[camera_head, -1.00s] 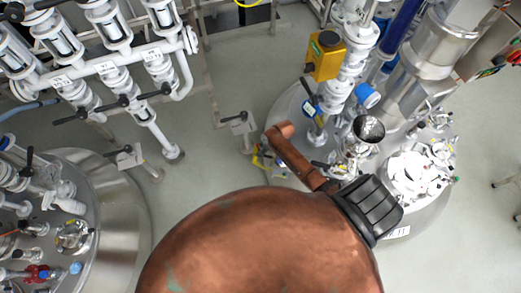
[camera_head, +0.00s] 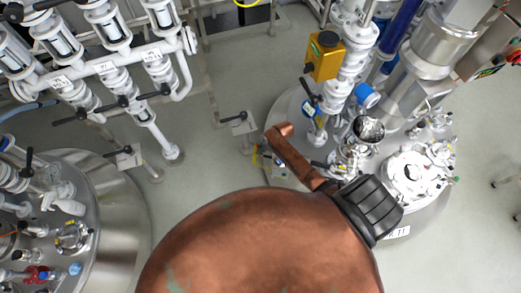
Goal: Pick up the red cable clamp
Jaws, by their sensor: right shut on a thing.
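My right gripper (camera_head: 280,131) shows at the end of a slim copper-coloured part of my arm, beyond a black ribbed part. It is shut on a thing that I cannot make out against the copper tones. It appears over the left edge of the right steel vessel's lid. I cannot pick out a red cable clamp for certain. A small red piece (camera_head: 38,272) sits among the fittings of the left vessel, and I cannot tell what it is. My left gripper is not in view.
The left steel vessel (camera_head: 118,215) and the right vessel (camera_head: 288,102) carry many fittings. A yellow box (camera_head: 325,57) stands on white piping. White valve pipework (camera_head: 105,68) fills the upper left. The grey floor (camera_head: 205,165) between the vessels is mostly clear.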

